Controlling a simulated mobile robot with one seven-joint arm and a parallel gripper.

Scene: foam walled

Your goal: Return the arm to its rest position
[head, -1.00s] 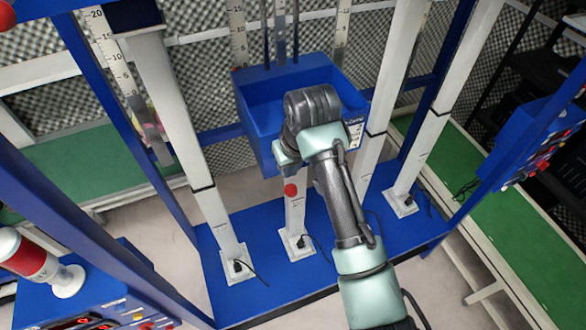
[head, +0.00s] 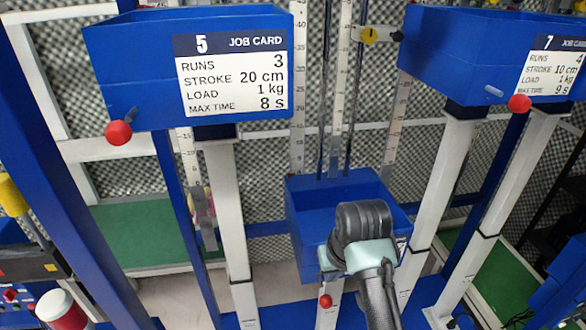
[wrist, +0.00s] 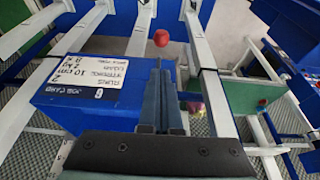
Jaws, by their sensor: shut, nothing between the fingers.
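My arm shows at the lower right of middle in the head view, with its dark wrist joint (head: 363,220) in front of the middle blue bin (head: 300,225). My gripper is hidden there behind the wrist. In the wrist view my gripper (wrist: 161,100) has its two dark fingers together, with nothing between them. The fingers overlap the edge of a blue bin (wrist: 75,115) with an upside-down job card (wrist: 108,75). I cannot tell whether they touch it. A red ball knob (wrist: 161,38) lies beyond the fingertips.
Blue bins with job cards 5 (head: 135,65) and 7 (head: 440,50) stand high on white columns at left and right. Red knobs (head: 118,133) stick out from them. Blue frame posts (head: 75,190) stand at left. Open space shows between the columns.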

